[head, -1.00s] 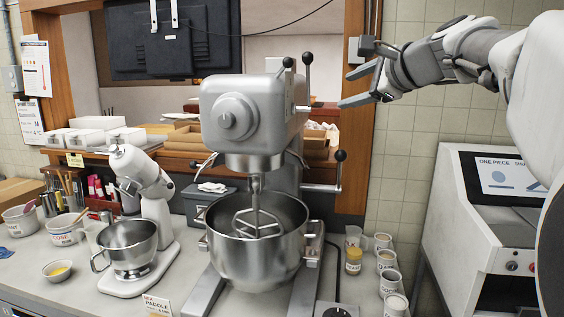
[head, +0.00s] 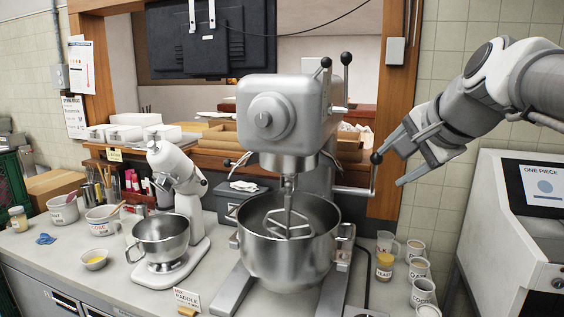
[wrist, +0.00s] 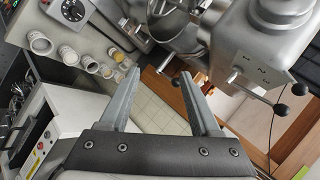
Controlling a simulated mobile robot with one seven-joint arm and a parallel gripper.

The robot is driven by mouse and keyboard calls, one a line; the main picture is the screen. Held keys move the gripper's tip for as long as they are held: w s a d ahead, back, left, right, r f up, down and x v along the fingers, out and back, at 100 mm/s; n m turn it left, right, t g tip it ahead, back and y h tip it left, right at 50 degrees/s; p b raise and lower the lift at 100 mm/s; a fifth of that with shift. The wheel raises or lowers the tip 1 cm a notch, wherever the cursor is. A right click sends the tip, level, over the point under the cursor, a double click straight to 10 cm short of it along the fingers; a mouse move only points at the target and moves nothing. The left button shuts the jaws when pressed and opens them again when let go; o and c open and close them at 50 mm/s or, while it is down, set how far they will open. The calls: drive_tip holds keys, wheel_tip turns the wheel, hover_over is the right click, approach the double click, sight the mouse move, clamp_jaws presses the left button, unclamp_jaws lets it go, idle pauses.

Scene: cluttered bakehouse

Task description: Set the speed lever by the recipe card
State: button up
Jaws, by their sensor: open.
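The large grey stand mixer (head: 285,115) has two upright levers with black knobs at its head, a nearer one (head: 326,63) and a farther one (head: 347,60). A third, cranked lever (head: 352,190) with a black knob (head: 376,158) is lower on its right side. The wrist view shows both fingers apart (wrist: 160,74).
A steel bowl (head: 288,250) sits under the mixer head. A smaller white mixer (head: 180,185) stands to its left. Several labelled cups (head: 415,270) and a jar (head: 384,265) stand at the right. A white machine with a screen (head: 510,230) is farther right.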

drive_tip(key=shift+s+a+f+n, duration=0.3)
drive_tip(key=shift+s+a+f, duration=0.05)
drive_tip(key=shift+s+f, duration=0.1)
drive_tip(key=shift+w, duration=0.1)
